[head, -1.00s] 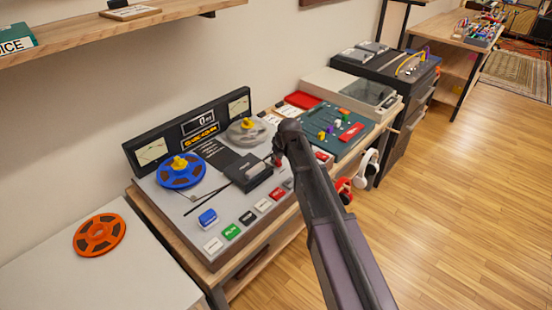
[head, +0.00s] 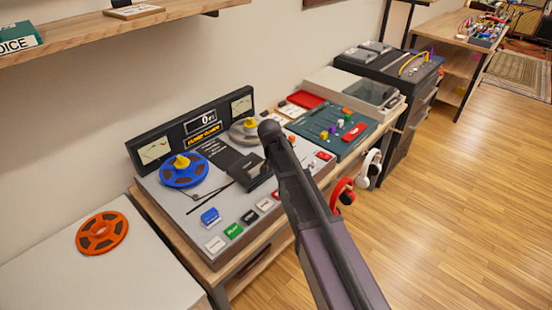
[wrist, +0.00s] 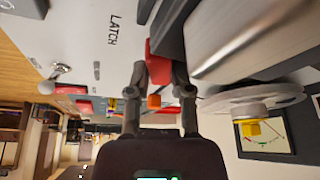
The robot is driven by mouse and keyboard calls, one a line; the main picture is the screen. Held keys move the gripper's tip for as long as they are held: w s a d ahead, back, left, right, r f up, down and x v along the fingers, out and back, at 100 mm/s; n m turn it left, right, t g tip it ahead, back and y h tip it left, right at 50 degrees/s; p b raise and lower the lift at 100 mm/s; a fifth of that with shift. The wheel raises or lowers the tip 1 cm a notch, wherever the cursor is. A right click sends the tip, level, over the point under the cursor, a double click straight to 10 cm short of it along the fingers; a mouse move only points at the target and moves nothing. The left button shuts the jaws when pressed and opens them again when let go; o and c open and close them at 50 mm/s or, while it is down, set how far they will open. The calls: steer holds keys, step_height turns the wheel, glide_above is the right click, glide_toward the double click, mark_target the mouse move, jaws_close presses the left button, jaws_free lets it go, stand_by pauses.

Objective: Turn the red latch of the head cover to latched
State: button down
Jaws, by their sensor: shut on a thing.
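The tape deck (head: 200,208) stands on a wooden bench, with the dark head cover (head: 252,171) near its middle. In the wrist view the red latch (wrist: 160,68) sits between the two fingertips, beside the dark edge of the cover. My gripper (wrist: 158,76) is shut on the red latch. A printed word LATCH (wrist: 115,27) is on the grey deck plate beside it. In the head view my arm hides the gripper and the latch. I cannot tell which position the latch is in.
A blue reel (head: 183,170) and a grey reel (head: 246,131) sit on the deck. Push buttons (head: 233,230) line its front. A green mixer panel (head: 330,128) stands to the right, and headphones (head: 342,194) hang below the bench edge. The wooden floor is clear.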

steer(key=m, duration=0.1)
steer(key=m+h, duration=0.1)
steer(key=m, duration=0.1)
steer(key=m+g, duration=0.1)
steer(key=m, duration=0.1)
steer(key=shift+w+a+h, duration=0.1)
steer(key=shift+a+h, duration=0.25)
steer(key=shift+h, duration=0.05)
steer(key=c, duration=0.5)
jaws_free()
steer(key=shift+r, duration=0.15)
